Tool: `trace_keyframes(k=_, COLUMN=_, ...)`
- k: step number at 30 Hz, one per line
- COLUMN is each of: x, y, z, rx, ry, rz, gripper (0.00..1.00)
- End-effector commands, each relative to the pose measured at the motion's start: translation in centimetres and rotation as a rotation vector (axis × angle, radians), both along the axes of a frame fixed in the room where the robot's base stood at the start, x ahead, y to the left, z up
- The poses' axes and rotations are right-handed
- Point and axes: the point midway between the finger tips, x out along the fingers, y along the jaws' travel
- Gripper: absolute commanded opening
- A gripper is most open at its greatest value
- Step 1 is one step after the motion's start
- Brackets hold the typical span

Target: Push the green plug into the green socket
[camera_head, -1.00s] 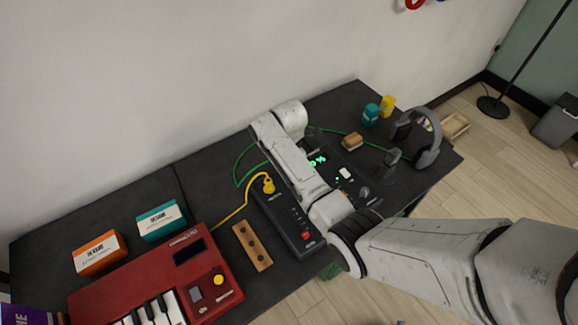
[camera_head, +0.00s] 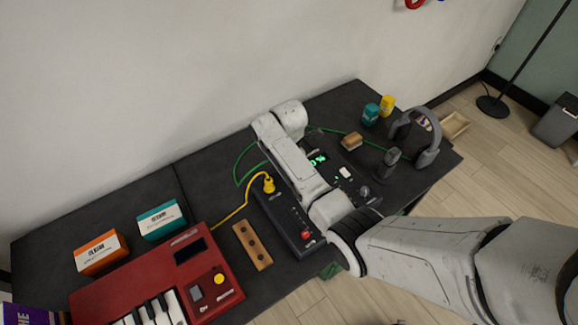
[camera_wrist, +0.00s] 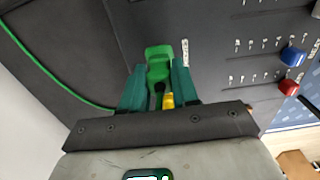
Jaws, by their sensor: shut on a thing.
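In the wrist view my gripper (camera_wrist: 157,82) has its two teal fingers closed on either side of a green plug (camera_wrist: 158,58). The yellow plug (camera_wrist: 168,101) shows just below it, between the fingers. My arm lies across the far side of the strip and hides my gripper and the green plug there. I cannot make out the green socket, nor whether the green plug touches it.
A green cable (camera_head: 240,165) curves over the dark table left of my arm. A red keyboard (camera_head: 190,262), a wooden block (camera_head: 252,245), orange (camera_head: 100,252) and teal (camera_head: 160,220) boxes stand to the left. Headphones (camera_head: 430,150) and a black panel with green lights (camera_head: 318,160) lie right.

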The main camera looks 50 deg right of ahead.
Motion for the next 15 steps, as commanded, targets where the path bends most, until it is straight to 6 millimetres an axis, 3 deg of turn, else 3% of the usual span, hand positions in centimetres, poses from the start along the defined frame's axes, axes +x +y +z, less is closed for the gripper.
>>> trace_keyframes(k=15, x=-0.01, y=0.00, z=-0.64, rx=0.000, ry=0.001, rz=0.000, gripper=0.00)
